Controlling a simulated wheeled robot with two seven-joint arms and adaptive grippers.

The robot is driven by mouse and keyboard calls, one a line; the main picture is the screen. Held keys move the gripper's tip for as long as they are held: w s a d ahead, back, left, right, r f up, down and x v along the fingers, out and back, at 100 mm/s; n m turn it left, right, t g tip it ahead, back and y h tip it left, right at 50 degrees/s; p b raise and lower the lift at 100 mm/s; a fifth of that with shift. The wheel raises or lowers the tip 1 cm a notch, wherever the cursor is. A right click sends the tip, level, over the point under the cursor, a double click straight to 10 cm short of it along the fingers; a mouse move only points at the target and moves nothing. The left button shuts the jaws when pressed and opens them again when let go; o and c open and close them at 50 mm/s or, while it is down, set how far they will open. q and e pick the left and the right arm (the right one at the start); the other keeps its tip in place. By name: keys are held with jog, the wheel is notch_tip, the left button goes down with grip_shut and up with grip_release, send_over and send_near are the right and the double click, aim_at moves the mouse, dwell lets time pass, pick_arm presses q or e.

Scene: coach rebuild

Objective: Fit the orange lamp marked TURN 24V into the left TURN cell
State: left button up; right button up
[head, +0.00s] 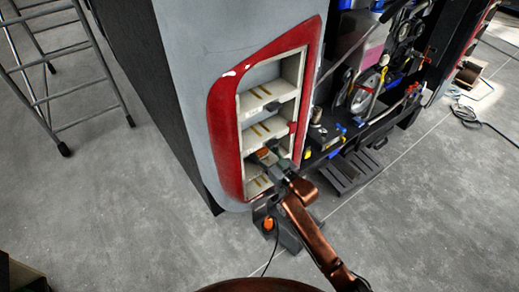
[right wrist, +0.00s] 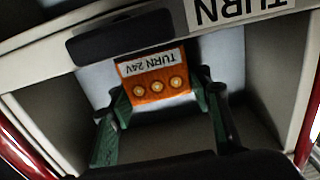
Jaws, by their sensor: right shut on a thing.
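The orange lamp (right wrist: 153,86) shows in the right wrist view with three round pale contacts and a white TURN 24V label, upside down in the picture. My right gripper (right wrist: 160,95) is shut on it, with green-lined fingers on both sides. The lamp is in front of a pale cell with a strip at the picture's top bearing a black TURN label (right wrist: 243,8), also upside down. In the head view the lamp (head: 263,154) and right gripper (head: 268,156) are at the lower cells of the red-framed housing (head: 226,120). Whether the lamp touches the cell is unclear. My left gripper is out of view.
The upper cells (head: 268,92) look empty of lamps. A dark grey stand with an orange item (head: 268,224) is below the right arm. Tools and tubs (head: 365,90) crowd the bay to the right. A metal ladder (head: 60,80) stands left on open floor.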

jog(key=shift+f, duration=0.2)
jog(key=o, duration=1.2)
jog(key=shift+o, duration=0.2)
jog(key=shift+s+d+r, duration=0.15)
jog(key=v, duration=1.1)
jog(key=shift+s+d, duration=0.15)
jog(key=shift+s, duration=0.15)
